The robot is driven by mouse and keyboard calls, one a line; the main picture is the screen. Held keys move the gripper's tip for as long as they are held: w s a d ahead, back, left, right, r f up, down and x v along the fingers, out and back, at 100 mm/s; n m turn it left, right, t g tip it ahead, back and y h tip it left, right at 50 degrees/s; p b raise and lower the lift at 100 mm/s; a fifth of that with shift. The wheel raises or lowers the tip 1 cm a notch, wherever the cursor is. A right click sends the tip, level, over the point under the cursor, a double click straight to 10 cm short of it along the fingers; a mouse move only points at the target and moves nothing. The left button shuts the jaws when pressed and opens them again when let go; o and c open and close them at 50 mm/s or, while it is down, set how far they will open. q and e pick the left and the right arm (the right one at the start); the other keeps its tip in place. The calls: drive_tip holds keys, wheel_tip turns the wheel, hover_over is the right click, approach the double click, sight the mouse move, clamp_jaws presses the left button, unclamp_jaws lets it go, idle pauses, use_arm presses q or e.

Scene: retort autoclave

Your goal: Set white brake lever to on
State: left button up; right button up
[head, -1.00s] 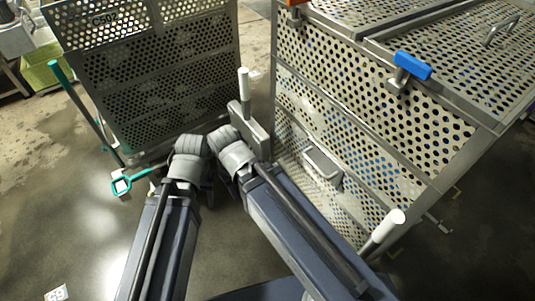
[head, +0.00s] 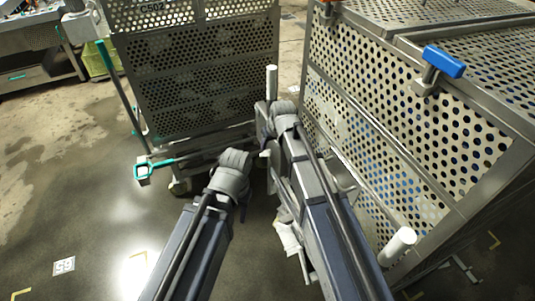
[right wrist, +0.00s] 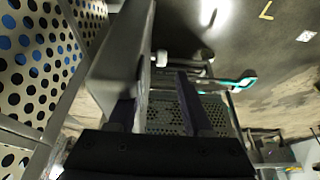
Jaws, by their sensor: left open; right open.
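Two white-gripped handles show in the head view, and I cannot tell from their looks which is the brake lever. One white handle (head: 271,80) stands upright at the near right corner of the left cage cart. The other white handle (head: 398,245) leans at the near corner of the right cage. My right gripper (right wrist: 160,92) is open; its wrist is just below the upright handle. A grey metal bar (right wrist: 125,45) rises close by its left finger in the right wrist view. My left gripper (head: 240,200) is lower and further left, its fingers mostly hidden.
The left perforated cage cart (head: 200,60) and right perforated cage (head: 400,130) leave a narrow gap. A blue handle (head: 444,61) sits on the right cage. A teal-ended bar (head: 145,170) juts from the left cart's base. Open floor (head: 90,220) lies at left.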

sight(267, 152)
drive_tip(key=b+x, duration=0.6)
drive_tip(key=x, duration=0.1)
drive_tip(key=shift+w+f+b, duration=0.1)
drive_tip(key=shift+f+b, duration=0.2)
clamp_jaws()
idle(1.2)
